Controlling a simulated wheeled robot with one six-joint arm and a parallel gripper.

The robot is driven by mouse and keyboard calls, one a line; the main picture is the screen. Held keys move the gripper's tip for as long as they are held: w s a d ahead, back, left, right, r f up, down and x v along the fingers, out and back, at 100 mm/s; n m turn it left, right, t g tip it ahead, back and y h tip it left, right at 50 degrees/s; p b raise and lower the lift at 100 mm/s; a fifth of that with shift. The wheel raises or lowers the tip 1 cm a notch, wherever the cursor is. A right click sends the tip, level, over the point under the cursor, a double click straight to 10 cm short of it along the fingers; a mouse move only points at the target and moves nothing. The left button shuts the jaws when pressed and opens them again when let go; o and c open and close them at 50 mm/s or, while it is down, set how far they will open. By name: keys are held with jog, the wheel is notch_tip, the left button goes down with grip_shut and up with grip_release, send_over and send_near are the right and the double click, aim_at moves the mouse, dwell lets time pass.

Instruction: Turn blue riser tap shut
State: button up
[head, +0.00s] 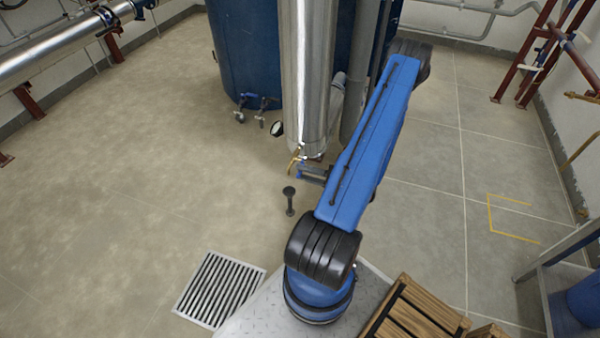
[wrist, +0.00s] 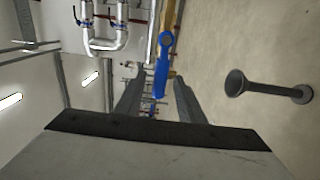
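The blue tap lever (wrist: 162,66) shows in the wrist view as a flat blue bar with a rounded, holed end, in front of a brass part (wrist: 171,36). My gripper (wrist: 158,78) has its two grey fingers apart, with the lower part of the lever showing between them. I cannot tell whether either finger touches it. In the head view the tap (head: 298,166) is small, at the foot of the shiny silver riser (head: 304,80). My gripper (head: 304,173) is right beside it there, and partly covers it.
A dark funnel on a stand (head: 290,196) rises from the floor close to my gripper; it also shows in the wrist view (wrist: 238,83). A big blue tank (head: 245,50) stands behind the riser. A floor grate (head: 220,290) and wooden pallet (head: 418,312) lie nearer. Floor at left is clear.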

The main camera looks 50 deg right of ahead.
jog(key=shift+x, duration=0.85)
jog(key=shift+c, duration=0.7)
grip_shut()
